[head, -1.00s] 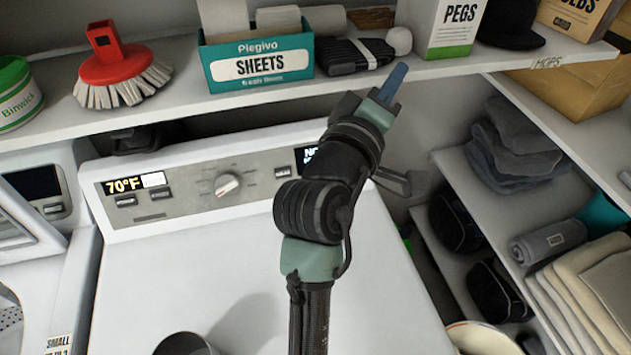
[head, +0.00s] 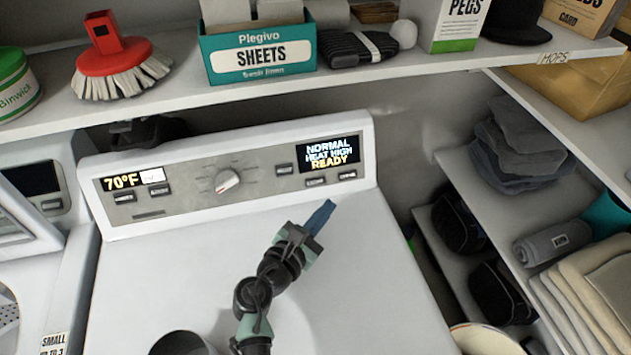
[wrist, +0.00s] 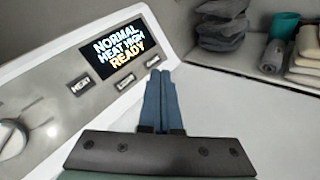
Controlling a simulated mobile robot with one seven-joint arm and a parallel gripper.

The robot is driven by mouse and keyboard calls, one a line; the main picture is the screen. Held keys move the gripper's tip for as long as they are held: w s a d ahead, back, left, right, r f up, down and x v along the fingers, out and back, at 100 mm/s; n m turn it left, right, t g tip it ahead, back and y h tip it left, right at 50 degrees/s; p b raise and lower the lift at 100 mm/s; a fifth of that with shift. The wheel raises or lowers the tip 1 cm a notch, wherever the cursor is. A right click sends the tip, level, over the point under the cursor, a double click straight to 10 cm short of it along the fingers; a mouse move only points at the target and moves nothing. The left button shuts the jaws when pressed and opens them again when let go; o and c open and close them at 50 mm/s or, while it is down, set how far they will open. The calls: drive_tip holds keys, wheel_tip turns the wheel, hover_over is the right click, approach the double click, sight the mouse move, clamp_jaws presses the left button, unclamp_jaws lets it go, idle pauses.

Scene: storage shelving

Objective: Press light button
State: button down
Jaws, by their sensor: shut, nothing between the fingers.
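The dryer's control panel (head: 225,187) has small dark buttons around a lit display. The light button seems to be the left one of the two under the display (head: 316,182); its small label is blurred, but looks like "LIGHT" in the wrist view (wrist: 125,84). My gripper (head: 326,206) has blue fingers, shut and empty. It is over the white dryer top, in front of the panel's right end and apart from it. In the wrist view the closed fingertips (wrist: 160,74) appear just below and right of that button, near the right-hand button (wrist: 153,61).
The display (head: 330,152) reads "NORMAL HEAT HIGH READY". A dial (head: 227,181) and a heat button (wrist: 80,84) are to its left. A shelf (head: 390,78) with a sheets box (head: 261,55) and a brush (head: 118,62) overhangs behind. Side shelves with folded cloths (head: 590,285) stand right.

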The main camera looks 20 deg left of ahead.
sight(322, 180)
drive_tip(key=w+a+f+b, duration=0.1)
drive_tip(key=w+b, duration=0.1)
drive_tip(key=w+a+f+b, duration=0.1)
drive_tip(key=b, duration=0.1)
drive_tip(key=w+a+f+b, duration=0.1)
drive_tip(key=w+b, duration=0.1)
drive_tip(key=b, duration=0.1)
drive_tip(key=shift+w+a+f, duration=0.25)
drive_tip(key=shift+w+a, duration=0.05)
drive_tip(key=shift+a, duration=0.05)
drive_tip(key=shift+w+a+f+b, duration=0.1)
drive_tip(key=shift+w+a+b, duration=0.25)
drive_tip(key=shift+w+b, duration=0.2)
drive_tip(key=shift+w+f, duration=0.1)
idle(1.5)
drive_tip(key=shift+w+a+f+b, duration=0.1)
drive_tip(key=shift+w+a+b, duration=0.15)
drive_tip(key=shift+b, duration=0.05)
drive_tip(key=shift+w+a+f+b, duration=0.15)
drive_tip(key=shift+w+a+b, duration=0.1)
drive_tip(key=shift+b, duration=0.1)
idle(0.6)
drive_tip(key=shift+d, duration=0.1)
drive_tip(key=shift+s+d+r+p, duration=0.4)
drive_tip(key=shift+s+p, duration=0.2)
drive_tip(key=shift+p, duration=0.35)
